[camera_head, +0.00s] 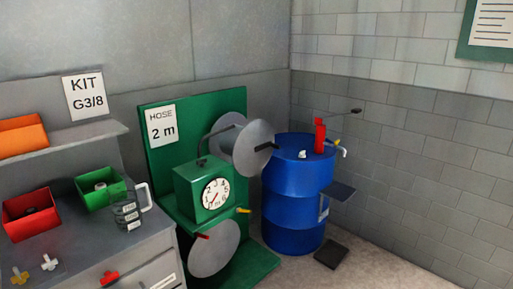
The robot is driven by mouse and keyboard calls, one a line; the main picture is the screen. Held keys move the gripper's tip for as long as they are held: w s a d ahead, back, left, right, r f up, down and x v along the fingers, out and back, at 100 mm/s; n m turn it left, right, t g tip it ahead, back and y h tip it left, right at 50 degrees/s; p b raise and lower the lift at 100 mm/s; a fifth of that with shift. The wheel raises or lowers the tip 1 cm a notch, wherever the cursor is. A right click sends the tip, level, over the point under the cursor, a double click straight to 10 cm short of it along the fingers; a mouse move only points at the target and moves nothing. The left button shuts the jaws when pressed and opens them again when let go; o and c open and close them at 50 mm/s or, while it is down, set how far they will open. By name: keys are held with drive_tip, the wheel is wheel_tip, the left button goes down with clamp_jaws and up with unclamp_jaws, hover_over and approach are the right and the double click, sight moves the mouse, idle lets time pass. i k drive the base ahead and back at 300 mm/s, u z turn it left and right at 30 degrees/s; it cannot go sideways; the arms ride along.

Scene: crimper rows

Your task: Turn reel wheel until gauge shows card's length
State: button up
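The card (162,127) on the green back panel (185,112) reads "HOSE 2 m". Below it a green gauge box (186,190) carries a round white dial (215,194) with numbers around its rim. A thin red needle seems to point down and left, but its exact reading is too small to tell. A grey disc wheel (213,252) with a red handle (203,236) sits below the box. A larger grey reel disc (240,143) with a dark peg stands above right. Which disc drives the gauge cannot be seen. My gripper is not in view.
A blue drum (295,205) with a red pump (319,136) stands right of the reel stand. Floor (370,265) at lower right looks clear.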

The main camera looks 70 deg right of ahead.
sight(253, 146)
drive_tip(key=u, duration=0.05)
drive_tip(key=k, duration=1.35)
drive_tip(key=z, duration=0.95)
drive_tip(key=i, duration=0.95)
